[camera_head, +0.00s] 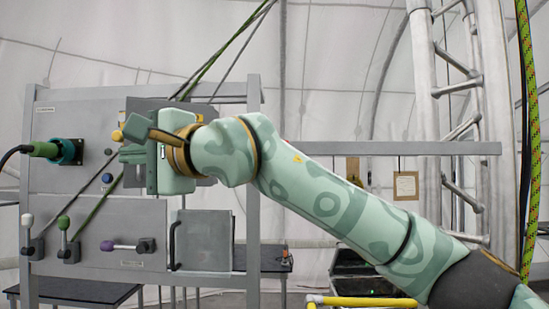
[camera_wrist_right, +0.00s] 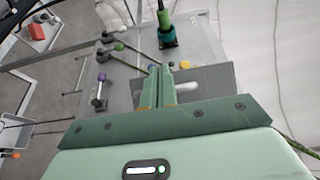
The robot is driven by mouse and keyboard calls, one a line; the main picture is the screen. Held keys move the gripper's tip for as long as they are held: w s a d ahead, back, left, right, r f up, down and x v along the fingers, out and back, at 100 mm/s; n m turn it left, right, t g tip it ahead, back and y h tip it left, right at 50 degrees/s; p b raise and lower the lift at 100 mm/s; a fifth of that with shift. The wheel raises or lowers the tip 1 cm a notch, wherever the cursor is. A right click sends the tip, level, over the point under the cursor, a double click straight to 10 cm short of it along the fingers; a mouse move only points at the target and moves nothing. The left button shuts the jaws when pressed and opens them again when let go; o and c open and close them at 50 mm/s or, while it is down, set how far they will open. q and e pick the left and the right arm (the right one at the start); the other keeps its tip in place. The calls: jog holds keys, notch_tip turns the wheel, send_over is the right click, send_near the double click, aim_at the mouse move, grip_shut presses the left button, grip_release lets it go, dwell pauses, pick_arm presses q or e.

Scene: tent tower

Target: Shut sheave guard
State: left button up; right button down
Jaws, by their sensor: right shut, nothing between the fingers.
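A dark grey plate (camera_head: 172,103), which looks like the sheave guard, stands at the upper right of the grey panel, with ropes passing by it. My right gripper and arm hide much of it, so I cannot tell how far open it is. The plate also shows in the right wrist view (camera_wrist_right: 215,78), behind the fingers. My right gripper (camera_head: 124,154) is shut and empty in front of the panel, its fingers pointing left, close to a yellow knob (camera_head: 117,135). In the right wrist view the closed fingers (camera_wrist_right: 159,70) overlap the plate; contact cannot be told. My left gripper is not in view.
A green plug with cable (camera_head: 48,149) sits at the panel's left. Levers with white (camera_head: 27,220), green (camera_head: 64,222) and purple (camera_head: 107,246) knobs stand below. A grey door with a black handle (camera_head: 205,240) is at lower right. A ladder tower (camera_head: 455,85) rises at the right.

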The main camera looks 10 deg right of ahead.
jog(key=shift+m+t+h, duration=0.6)
jog(key=shift+t, duration=0.2)
jog(key=shift+w+a, duration=0.45)
jog(key=shift+w, duration=0.3)
jog(key=shift+w+a, duration=0.5)
jog(key=shift+w, duration=0.3)
jog(key=shift+w+a, duration=0.45)
jog(key=shift+w, duration=0.3)
jog(key=shift+w+a+m+b, duration=0.1)
jog(key=shift+w+m+b, duration=0.2)
